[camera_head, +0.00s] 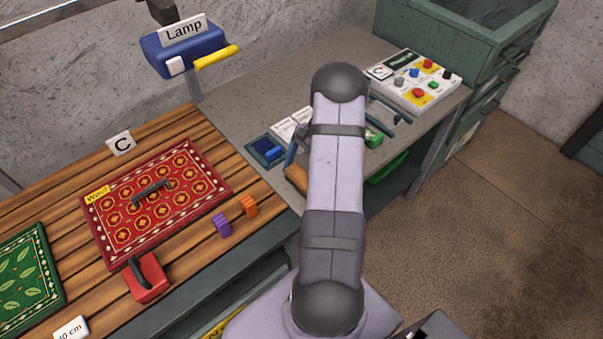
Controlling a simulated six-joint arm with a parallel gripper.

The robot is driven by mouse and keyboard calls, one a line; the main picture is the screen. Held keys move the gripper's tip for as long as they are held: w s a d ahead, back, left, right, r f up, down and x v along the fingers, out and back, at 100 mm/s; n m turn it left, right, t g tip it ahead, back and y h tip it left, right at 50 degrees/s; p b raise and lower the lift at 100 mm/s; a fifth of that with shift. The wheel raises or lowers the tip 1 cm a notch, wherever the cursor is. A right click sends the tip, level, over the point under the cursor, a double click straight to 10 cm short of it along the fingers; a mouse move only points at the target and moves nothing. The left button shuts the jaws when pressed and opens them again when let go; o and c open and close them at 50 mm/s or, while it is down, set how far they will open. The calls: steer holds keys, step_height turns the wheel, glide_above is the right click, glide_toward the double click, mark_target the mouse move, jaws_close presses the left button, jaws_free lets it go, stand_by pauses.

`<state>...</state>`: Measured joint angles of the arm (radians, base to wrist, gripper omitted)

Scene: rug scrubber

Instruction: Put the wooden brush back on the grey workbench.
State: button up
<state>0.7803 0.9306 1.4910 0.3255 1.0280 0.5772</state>
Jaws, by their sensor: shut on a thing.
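The wooden brush (297,178) shows as a tan-brown rounded end just left of my arm, over the front edge of the grey workbench (245,104). The rest of it is hidden behind my arm. My gripper (291,158) is mostly hidden too; a dark blue-grey part of it shows right above the brush, and it is shut on the brush. I cannot tell whether the brush touches the bench top or hangs a little above it.
A blue tray (266,151), white cards (284,130) and a button panel (417,82) lie on the workbench. A green block (373,137) sits right of my arm. The wooden table holds a red rug (155,200). A blue lamp (184,50) stands behind. The grey bench's back left is clear.

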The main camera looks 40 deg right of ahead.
steer(key=shift+f, duration=0.15)
steer(key=o, duration=0.9)
steer(key=b+v, duration=0.4)
steer(key=v, duration=0.8)
steer(key=shift+a, duration=0.1)
